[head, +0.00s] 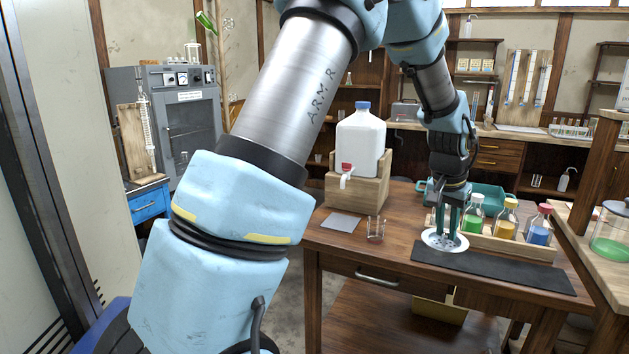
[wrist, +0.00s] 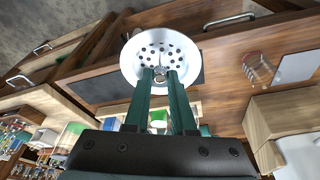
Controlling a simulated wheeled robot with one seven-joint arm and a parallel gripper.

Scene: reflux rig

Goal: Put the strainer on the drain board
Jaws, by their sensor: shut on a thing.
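The strainer (head: 431,240) is a round white dish with a ring of dark holes; it also shows in the wrist view (wrist: 134,62). My gripper (head: 446,228) points down, with its green fingers shut on the middle of the strainer. The fingertips also show in the wrist view (wrist: 160,74). The strainer is over the left end of a dark flat board (head: 500,274) on the wooden table, seen in the wrist view too (wrist: 105,84). I cannot tell whether the strainer touches the board. I cannot tell for certain that this board is the drain board.
A wooden rack with capped bottles (head: 505,226) stands just behind the dark board. A white jug (head: 360,143) on a wooden stand, a small glass beaker (head: 376,230) and a thin grey plate (head: 342,222) are to the left. The board's right part is clear.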

